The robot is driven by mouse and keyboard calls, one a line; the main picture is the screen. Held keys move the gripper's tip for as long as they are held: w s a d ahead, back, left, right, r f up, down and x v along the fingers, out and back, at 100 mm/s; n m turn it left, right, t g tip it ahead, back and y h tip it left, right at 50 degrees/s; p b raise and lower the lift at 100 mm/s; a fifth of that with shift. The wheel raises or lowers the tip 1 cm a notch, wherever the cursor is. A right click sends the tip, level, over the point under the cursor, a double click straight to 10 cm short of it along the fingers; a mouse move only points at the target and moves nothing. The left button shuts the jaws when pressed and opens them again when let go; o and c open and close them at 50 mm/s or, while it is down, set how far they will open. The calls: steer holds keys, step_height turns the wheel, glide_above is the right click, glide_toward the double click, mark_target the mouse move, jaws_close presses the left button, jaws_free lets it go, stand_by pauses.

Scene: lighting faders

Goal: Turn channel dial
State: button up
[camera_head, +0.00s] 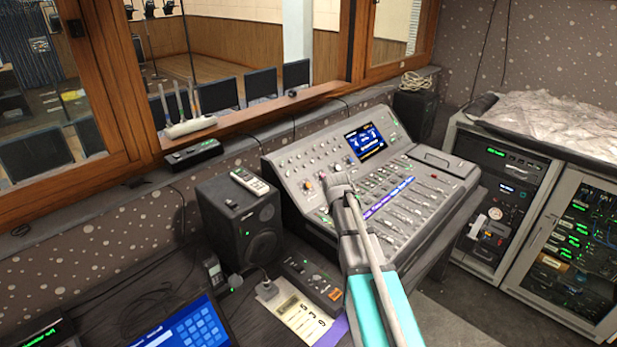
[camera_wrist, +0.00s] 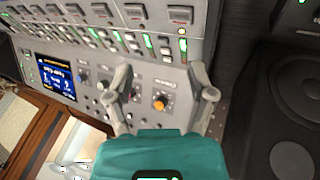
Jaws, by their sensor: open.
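The mixing console (camera_head: 452,187) stands below the window, with rows of faders, small knobs and a lit screen (camera_head: 365,141). My gripper (camera_head: 338,184) is over the left part of its panel. In the wrist view my gripper (camera_wrist: 160,75) is open, with one finger on each side of an orange dial (camera_wrist: 160,102). I cannot tell whether the fingers are level with the dial or above it; no contact is visible. The screen (camera_wrist: 55,77) lies left of the fingers in the wrist view. Which knob is the channel dial is not readable.
A black speaker (camera_head: 238,217) with a remote (camera_head: 250,180) on top stands left of the console. A small device (camera_head: 312,283) and a tablet (camera_head: 190,325) lie in front. Equipment racks (camera_head: 505,185) stand at the right. The window ledge runs behind the console.

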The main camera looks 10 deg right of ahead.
mark_target(308, 185)
steer(key=w+a+r+g+y+p, duration=0.1)
steer(key=w+a+r+y+p, duration=0.3)
steer(key=w+r+p, duration=0.6)
steer(key=w, duration=0.4)
steer(key=shift+a+n, duration=0.2)
steer(key=shift+n, duration=0.1)
steer(key=shift+w, duration=0.1)
steer(key=b+x, duration=1.2)
steer(key=x, duration=0.1)
steer(key=shift+a+f+b, duration=0.1)
steer(key=shift+f+b, duration=0.25)
steer(key=shift+b, duration=0.05)
steer(key=shift+c, duration=0.3)
jaws_close()
